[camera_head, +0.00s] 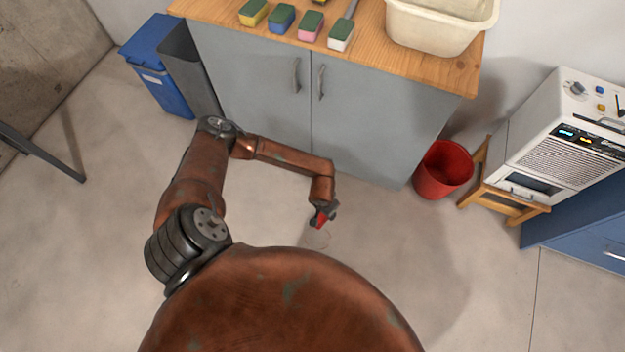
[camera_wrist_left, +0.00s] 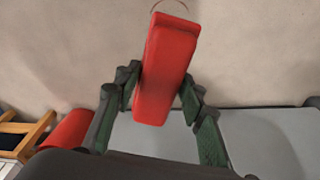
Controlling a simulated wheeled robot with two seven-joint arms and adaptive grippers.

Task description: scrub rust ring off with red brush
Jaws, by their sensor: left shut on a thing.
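My left gripper (camera_head: 322,208) is low over the floor in front of the grey cabinet, shut on the red brush (camera_head: 320,221). In the left wrist view the red brush (camera_wrist_left: 166,68) sits between the two fingers of the left gripper (camera_wrist_left: 160,88); its bristles are not visible. A faint brownish rust ring (camera_head: 318,238) lies on the pale floor just below and in front of the brush. Part of the rust ring (camera_wrist_left: 170,3) also shows at the top edge of the left wrist view, partly hidden behind the brush. My right gripper is not in view.
A grey cabinet (camera_head: 300,110) with a wooden top holds several sponges (camera_head: 283,18) and a cream basin (camera_head: 440,25). A red bucket (camera_head: 443,169) stands right of it, beside a wooden stool (camera_head: 503,200). A blue bin (camera_head: 160,70) is at left. Floor around the ring is clear.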

